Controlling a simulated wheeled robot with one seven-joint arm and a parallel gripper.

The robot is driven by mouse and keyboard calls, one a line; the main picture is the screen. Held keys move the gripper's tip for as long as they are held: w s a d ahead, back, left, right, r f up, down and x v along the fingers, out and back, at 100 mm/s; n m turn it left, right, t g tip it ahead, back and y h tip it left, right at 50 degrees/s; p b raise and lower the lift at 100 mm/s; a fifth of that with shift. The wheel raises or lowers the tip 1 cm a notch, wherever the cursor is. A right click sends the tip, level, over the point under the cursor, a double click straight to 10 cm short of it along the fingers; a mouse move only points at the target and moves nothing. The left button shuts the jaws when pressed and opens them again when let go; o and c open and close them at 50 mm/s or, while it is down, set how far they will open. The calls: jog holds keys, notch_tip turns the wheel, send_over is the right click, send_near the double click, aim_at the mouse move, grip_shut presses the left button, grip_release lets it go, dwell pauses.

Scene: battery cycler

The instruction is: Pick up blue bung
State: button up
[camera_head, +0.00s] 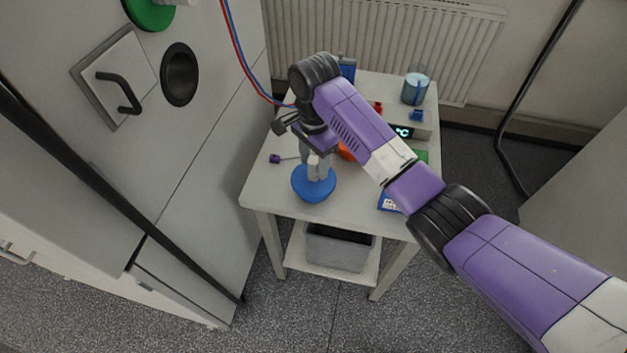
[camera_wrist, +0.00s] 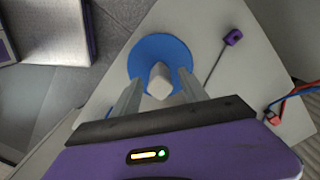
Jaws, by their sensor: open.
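The blue bung (camera_head: 314,188) sits near the front left corner of the table, round and blue with a pale grip rising from its middle. In the wrist view the bung (camera_wrist: 152,48) shows as a blue disc, with the pale block of its grip between my fingers. My gripper (camera_head: 317,172) points down over it. In the wrist view my gripper (camera_wrist: 159,77) is open, one finger on each side of the grip. I cannot tell whether either finger touches it.
A purple-handled tool (camera_head: 275,158) lies left of the bung. Behind are a blue-lidded jar (camera_head: 415,88), a device with a lit display (camera_head: 403,131) and an orange item (camera_head: 346,150) partly hidden by my arm. A tall cabinet (camera_head: 180,130) with a round dark port stands left.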

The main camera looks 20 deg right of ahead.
jog(key=shift+f, duration=1.15)
grip_shut()
jog(key=shift+r, duration=0.1)
dwell(0.4)
